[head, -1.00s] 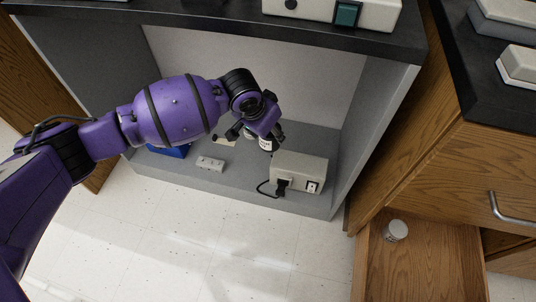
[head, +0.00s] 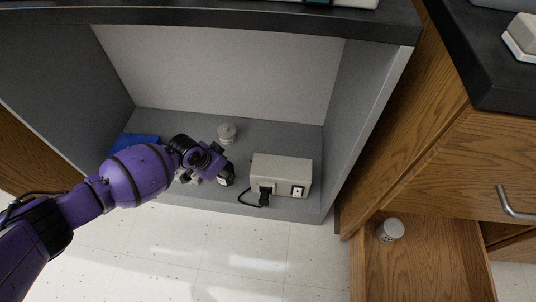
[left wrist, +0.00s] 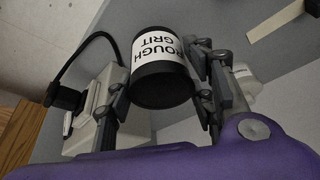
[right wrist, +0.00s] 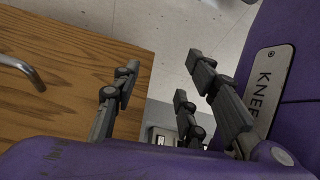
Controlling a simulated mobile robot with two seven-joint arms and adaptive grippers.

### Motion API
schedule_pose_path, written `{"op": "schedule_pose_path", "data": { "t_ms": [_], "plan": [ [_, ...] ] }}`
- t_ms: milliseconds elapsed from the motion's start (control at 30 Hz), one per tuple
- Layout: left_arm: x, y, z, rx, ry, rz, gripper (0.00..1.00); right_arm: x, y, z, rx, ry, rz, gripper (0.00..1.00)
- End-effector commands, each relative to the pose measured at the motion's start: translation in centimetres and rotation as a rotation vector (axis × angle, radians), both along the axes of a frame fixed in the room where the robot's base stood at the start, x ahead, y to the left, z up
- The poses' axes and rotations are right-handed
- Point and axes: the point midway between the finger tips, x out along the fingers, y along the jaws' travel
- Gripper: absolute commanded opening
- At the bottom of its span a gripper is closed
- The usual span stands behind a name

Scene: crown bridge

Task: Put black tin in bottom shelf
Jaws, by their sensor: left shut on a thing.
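The black tin (head: 227,177) has a white band lettered "ROUGH GRIT" in the left wrist view (left wrist: 158,78). My left gripper (head: 211,178) is shut on it, with a finger on each side. It holds the tin at the front part of the grey bottom shelf (head: 180,122), left of the beige box. I cannot tell whether the tin touches the shelf. My right gripper (right wrist: 160,72) is open and empty near a wooden front, outside the head view.
The beige box (head: 281,172) with a black plug and cord stands right of the tin. A pale jar (head: 227,132) stands behind it. A blue item (head: 134,141) lies at the shelf's left. An open wooden drawer (head: 430,270) at right holds a white jar (head: 390,230).

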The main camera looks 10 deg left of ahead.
Motion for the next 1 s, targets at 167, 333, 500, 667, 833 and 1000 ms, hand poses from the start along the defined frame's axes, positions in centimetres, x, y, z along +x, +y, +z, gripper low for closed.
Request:
{"op": "schedule_pose_path", "data": {
  "t_ms": [167, 333, 500, 667, 833, 1000],
  "plan": [
    [-0.1, 0.0, -3.4, 0.001, 0.005, 0.000, 0.13, 0.3, -0.2, -1.6, -0.004, 0.005, 0.022, 0.40],
    [0.0, 0.0, -3.6, 0.000, 0.001, 0.001, 0.13, 1.7, 0.0, -1.4, 0.001, -0.019, 0.025, 0.40],
    [-0.1, 0.0, -3.6, 0.000, 0.002, 0.001, 0.13, 1.9, 0.1, -1.2, 0.002, -0.025, 0.021, 0.40],
    [-0.2, 0.0, -4.0, 0.001, 0.004, 0.001, 0.57, 1.4, 0.1, -1.5, 0.001, -0.015, 0.018, 0.40],
    [-0.1, 0.0, -3.9, 0.001, 0.004, 0.001, 0.69, 1.0, 0.0, -1.6, 0.000, -0.007, 0.016, 0.40],
    [-0.2, 0.0, -3.9, 0.001, 0.004, 0.001, 0.69, 0.8, 0.0, -1.7, -0.001, -0.002, 0.015, 0.40]
  ]
}}
